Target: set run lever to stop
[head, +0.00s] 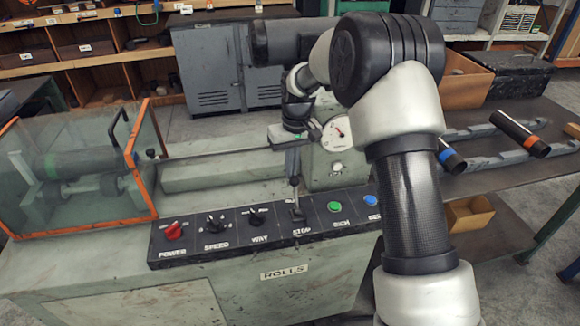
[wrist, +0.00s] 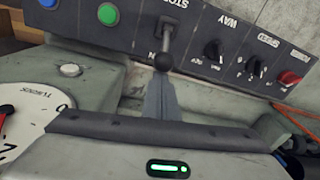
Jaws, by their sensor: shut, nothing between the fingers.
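The run lever (head: 297,203) is a thin metal stem with a dark ball knob, standing on the black control panel (head: 267,227) above the label STOP. In the wrist view the lever (wrist: 166,42) runs from its plate to the knob, which is just beyond my fingertips. My gripper (head: 293,173) is shut and empty, with its fingers pointing down at the knob. The gripper (wrist: 162,82) in the wrist view shows its closed fingers lined up with the knob. They look very close to it, but I cannot tell whether they touch.
Left on the panel are a red POWER knob (head: 173,231) and black SPEED (head: 215,223) and WAY (head: 258,216) knobs. Right are a green button (head: 334,206) and a blue button (head: 371,200). A dial gauge (head: 338,134) stands behind. An orange-framed guard (head: 80,178) is at left.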

